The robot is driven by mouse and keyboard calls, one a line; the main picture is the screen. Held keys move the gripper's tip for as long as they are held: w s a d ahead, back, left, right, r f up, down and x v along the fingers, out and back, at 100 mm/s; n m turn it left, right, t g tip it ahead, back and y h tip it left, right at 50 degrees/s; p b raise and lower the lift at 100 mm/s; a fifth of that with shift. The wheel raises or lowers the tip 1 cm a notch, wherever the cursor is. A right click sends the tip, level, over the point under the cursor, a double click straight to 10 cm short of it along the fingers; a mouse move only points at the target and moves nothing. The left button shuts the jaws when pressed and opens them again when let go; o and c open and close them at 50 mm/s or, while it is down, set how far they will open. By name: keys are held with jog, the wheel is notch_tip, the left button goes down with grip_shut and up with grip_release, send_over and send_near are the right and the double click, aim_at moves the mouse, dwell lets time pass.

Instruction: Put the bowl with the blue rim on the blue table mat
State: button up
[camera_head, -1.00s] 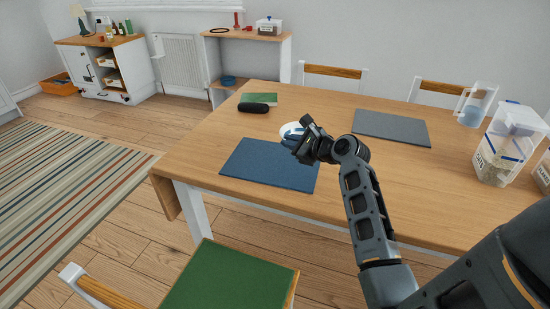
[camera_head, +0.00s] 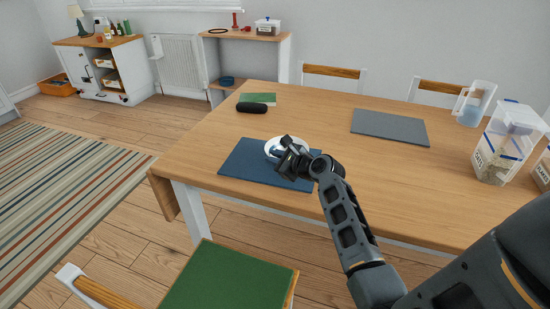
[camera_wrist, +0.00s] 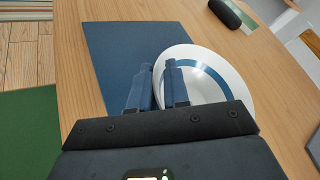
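The white bowl with a blue band (camera_wrist: 215,65) is at my gripper, its left wall between the two blue fingers (camera_wrist: 158,88). My gripper (camera_head: 283,153) is shut on that wall, and the band shows inside the bowl. In the head view the bowl (camera_head: 270,147) overlaps the far right part of the blue table mat (camera_head: 240,164); my gripper hides part of it. The mat also shows in the wrist view (camera_wrist: 120,50), to the left of and partly behind the bowl. I cannot tell whether the bowl touches the mat.
A dark cylindrical case (camera_head: 252,107) and a green book (camera_head: 260,97) lie beyond the mat. A grey mat (camera_head: 390,127) lies at the right. A jug (camera_head: 474,104) and a lidded container (camera_head: 502,148) stand at the right end. The table's middle is clear.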

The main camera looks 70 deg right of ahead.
jog(key=o, duration=0.4)
jog(key=shift+c, duration=0.2)
jog(key=v, duration=1.2)
jog(key=s+a+f+n+y, duration=0.1)
jog(key=s+a+f+n, duration=0.15)
jog(key=a+n, duration=0.6)
jog(key=s+a+f+n, duration=0.25)
jog(key=a+n, duration=0.35)
jog(key=a, duration=0.6)
jog(key=s+a+r+n+t+y, duration=0.1)
jog(key=s+a+r+n+y, duration=0.1)
jog(key=s+a+r+n, duration=0.4)
jog(key=s+a+r+n+t+y, duration=0.1)
jog(key=s+a+r+n+y, duration=0.2)
jog(key=s+a+r+n, duration=0.3)
jog(key=a+r+n, duration=0.1)
jog(key=a+n, duration=0.3)
jog(key=n, duration=0.4)
jog(key=shift+s, duration=0.25)
